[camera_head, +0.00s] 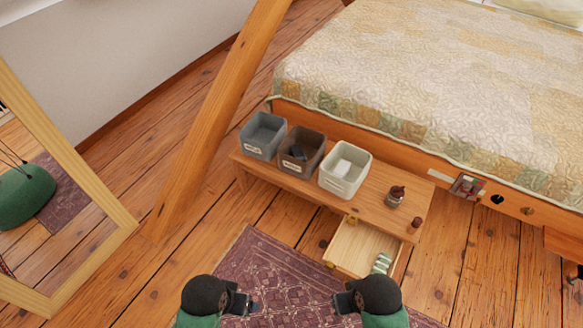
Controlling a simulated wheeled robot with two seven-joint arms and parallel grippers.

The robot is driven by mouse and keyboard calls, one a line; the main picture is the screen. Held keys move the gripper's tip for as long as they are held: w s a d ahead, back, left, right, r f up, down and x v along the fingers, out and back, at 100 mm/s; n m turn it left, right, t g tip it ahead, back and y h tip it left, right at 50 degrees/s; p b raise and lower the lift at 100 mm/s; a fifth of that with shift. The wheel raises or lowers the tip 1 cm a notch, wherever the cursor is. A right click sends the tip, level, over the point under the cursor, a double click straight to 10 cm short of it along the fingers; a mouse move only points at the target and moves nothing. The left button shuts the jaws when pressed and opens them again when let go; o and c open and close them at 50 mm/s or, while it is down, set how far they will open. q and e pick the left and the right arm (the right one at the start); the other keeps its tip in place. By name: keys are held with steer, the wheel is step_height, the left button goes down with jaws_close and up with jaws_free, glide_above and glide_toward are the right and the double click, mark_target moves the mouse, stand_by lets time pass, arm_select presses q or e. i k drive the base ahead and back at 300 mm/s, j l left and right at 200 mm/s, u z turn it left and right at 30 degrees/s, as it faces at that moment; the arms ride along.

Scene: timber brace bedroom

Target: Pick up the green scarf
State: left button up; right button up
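A small rolled or folded cloth with pale green and whitish stripes (382,263) lies in the right front part of an open drawer (352,246); it is the only thing here that looks like the green scarf. The drawer sticks out from under a low wooden bench (362,204). My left gripper (254,307) and my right gripper (338,303) are at the bottom of the view, above the rug, pointing inward and apart from each other. Both are in front of the drawer and touch nothing that I can see. Their fingers are too small and dark to read.
On the bench stand a grey bin (263,135), a brown bin (301,149), a white bin (345,168), a jar (395,197) and a small brown item (417,222). A slanted timber brace (222,105) and a mirror (82,145) stand left. The bed (430,85) is behind.

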mark_target(384, 260)
steer(key=k+z, duration=0.15)
steer(key=z, duration=0.2)
steer(key=k+z, duration=0.15)
steer(key=z, duration=0.15)
steer(key=k+z, duration=0.15)
steer(key=z, duration=0.2)
